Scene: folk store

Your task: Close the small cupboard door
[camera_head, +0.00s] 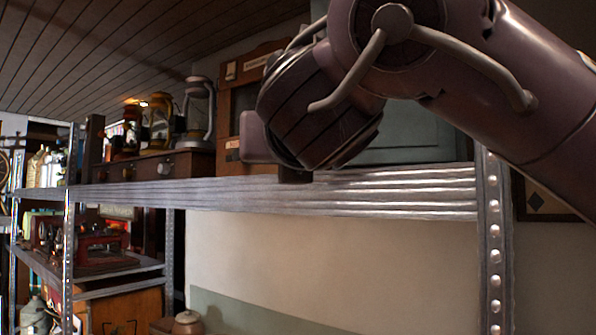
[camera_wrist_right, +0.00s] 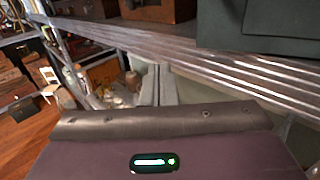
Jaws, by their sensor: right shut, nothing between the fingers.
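A grey-green box-like cupboard (camera_head: 410,130) stands on the metal shelf, largely hidden behind my right arm. A dark grey-green body at the upper right of the right wrist view (camera_wrist_right: 260,28) looks like the same cupboard. I cannot tell how far its door stands open. My right gripper (camera_wrist_right: 158,85) is shut and empty in the wrist view, in front of the shelf edge and apart from the cupboard. In the head view my right wrist covers the middle, and the fingertips cannot be made out. My left gripper is in neither view.
The ribbed metal shelf (camera_head: 300,195) runs across the view, with an upright post (camera_head: 494,240) at right. A wooden cabinet (camera_head: 232,105) stands left of my wrist. Lanterns (camera_head: 198,105) stand on a drawer box (camera_head: 150,168). A red machine (camera_head: 100,245) sits lower left.

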